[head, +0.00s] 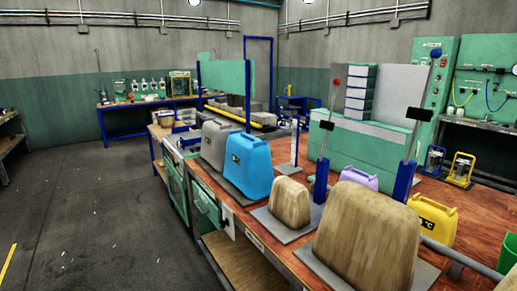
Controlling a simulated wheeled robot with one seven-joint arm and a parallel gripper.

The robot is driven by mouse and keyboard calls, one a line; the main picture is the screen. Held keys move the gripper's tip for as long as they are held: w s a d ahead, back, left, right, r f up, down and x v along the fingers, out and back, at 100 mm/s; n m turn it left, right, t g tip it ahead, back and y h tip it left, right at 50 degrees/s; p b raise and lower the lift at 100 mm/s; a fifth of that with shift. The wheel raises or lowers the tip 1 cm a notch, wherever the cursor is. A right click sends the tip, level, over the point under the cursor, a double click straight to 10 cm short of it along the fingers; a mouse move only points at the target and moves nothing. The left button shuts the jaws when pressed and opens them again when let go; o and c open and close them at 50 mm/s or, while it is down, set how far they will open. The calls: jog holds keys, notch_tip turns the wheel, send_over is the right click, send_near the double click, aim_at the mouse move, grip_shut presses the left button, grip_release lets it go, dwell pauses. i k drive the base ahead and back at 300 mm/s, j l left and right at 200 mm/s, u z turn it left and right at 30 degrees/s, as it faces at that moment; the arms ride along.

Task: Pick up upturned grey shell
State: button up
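A grey canister-shaped body (215,143) stands on the wooden workbench (274,231), behind and left of a blue canister (247,165). It is the only grey shell-like thing I can make out. I cannot tell whether it is upturned. The blue canister covers part of its right side. My gripper is not in view.
Two tan wood-textured blocks (289,206) (367,236) stand on grey plates near the bench's front edge. Blue press posts with levers (404,180) rise behind them. Purple (360,178) and yellow (432,219) canisters stand farther right. The floor (90,205) at left is clear.

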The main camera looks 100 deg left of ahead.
aim_at(215, 134)
jog(key=u, duration=3)
